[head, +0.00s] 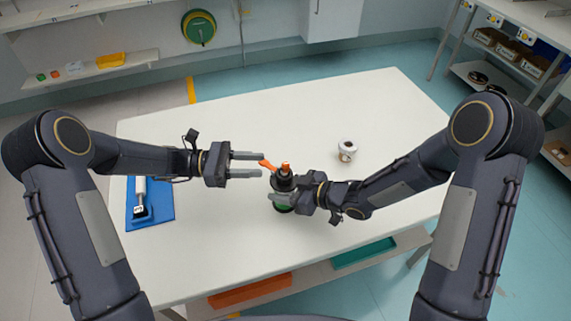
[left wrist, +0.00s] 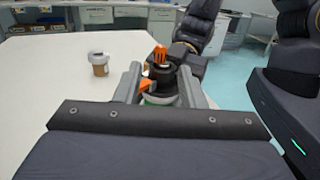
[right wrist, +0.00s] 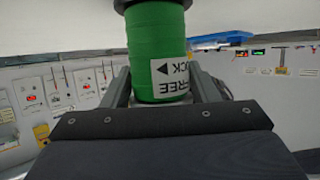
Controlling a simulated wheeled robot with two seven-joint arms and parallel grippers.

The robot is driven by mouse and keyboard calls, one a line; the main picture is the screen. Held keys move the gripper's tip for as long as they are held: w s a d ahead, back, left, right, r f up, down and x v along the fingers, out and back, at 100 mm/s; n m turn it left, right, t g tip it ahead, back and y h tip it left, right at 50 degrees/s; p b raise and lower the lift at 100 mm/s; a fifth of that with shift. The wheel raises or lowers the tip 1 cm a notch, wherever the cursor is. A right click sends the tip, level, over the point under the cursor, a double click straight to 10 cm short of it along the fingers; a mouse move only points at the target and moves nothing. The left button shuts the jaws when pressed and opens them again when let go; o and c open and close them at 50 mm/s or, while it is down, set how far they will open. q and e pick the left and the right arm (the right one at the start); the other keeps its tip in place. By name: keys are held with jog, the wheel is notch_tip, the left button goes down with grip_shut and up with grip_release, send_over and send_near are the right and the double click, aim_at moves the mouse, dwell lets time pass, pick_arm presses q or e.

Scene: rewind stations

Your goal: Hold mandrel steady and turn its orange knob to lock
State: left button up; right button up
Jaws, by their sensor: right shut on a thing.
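The mandrel (head: 284,183) stands upright near the table's middle, with a black upper part, a green body and an orange knob (head: 286,167) on top. An orange lever (head: 268,165) sticks out of it to the left. My right gripper (head: 283,199) is shut on the mandrel from the right. The right wrist view shows the green body (right wrist: 157,45) between its fingers, with a label reading FREE and part of LOCK beside an arrow. My left gripper (head: 262,164) is open, its fingertips just left of the knob, with the lever's end near the gap. The left wrist view shows the knob (left wrist: 160,56) beyond the fingers.
A small white-topped container (head: 347,150) stands on the white table (head: 220,250) to the right. A blue tray (head: 165,205) with a white-handled tool lies at the left. An orange bin (head: 250,291) and a teal bin (head: 365,253) sit below the front edge. The back of the table is clear.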

aim_at(285, 164)
pick_arm(q)
jog(key=d, duration=0.8)
jog(key=shift+s+d, duration=0.2)
grip_shut()
